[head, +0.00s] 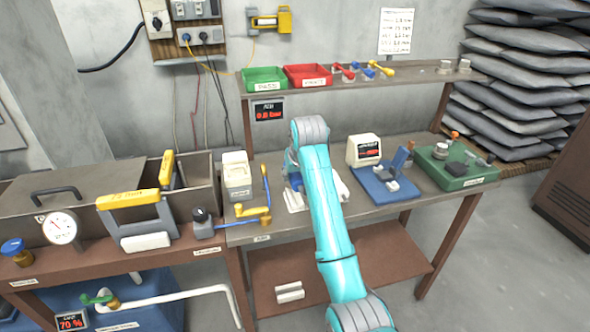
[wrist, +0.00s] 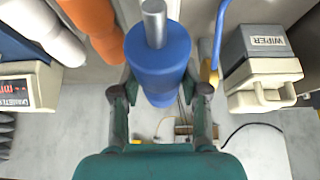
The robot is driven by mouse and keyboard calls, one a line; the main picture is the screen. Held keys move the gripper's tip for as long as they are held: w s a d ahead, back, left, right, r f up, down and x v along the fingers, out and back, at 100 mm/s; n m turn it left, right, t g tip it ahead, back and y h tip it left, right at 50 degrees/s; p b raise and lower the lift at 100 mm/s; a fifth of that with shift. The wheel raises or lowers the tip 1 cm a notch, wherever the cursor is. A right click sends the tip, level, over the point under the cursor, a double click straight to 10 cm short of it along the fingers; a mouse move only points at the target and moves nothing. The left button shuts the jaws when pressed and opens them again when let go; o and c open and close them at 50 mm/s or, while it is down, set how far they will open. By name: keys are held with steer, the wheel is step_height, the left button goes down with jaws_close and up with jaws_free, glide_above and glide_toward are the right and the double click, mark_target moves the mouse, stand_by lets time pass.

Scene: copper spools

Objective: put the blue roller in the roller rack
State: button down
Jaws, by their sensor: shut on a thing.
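The blue roller (wrist: 155,55), with a grey metal shaft end, is between the two fingers of my gripper (wrist: 160,92) in the wrist view. The gripper is shut on it. An orange roller (wrist: 92,18) and a white roller (wrist: 42,28) are at the upper left of that view, apart from the held roller. In the head view my arm hides the gripper and most of what is around it over the bench. I cannot clearly make out the roller rack in either view; pale parts (head: 295,200) show beside my arm.
The wiper box (wrist: 262,72) is right of the gripper in the wrist view and on the bench's left in the head view (head: 237,178). A white gauge with a red display (head: 365,150), a blue stand (head: 385,190) and a green tray (head: 460,172) stand to the right.

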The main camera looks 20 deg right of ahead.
mark_target(293, 196)
steer(key=shift+f, duration=3.2)
steer(key=shift+f, duration=0.15)
steer(key=c, duration=0.5)
jaws_free()
steer(key=v, duration=1.2)
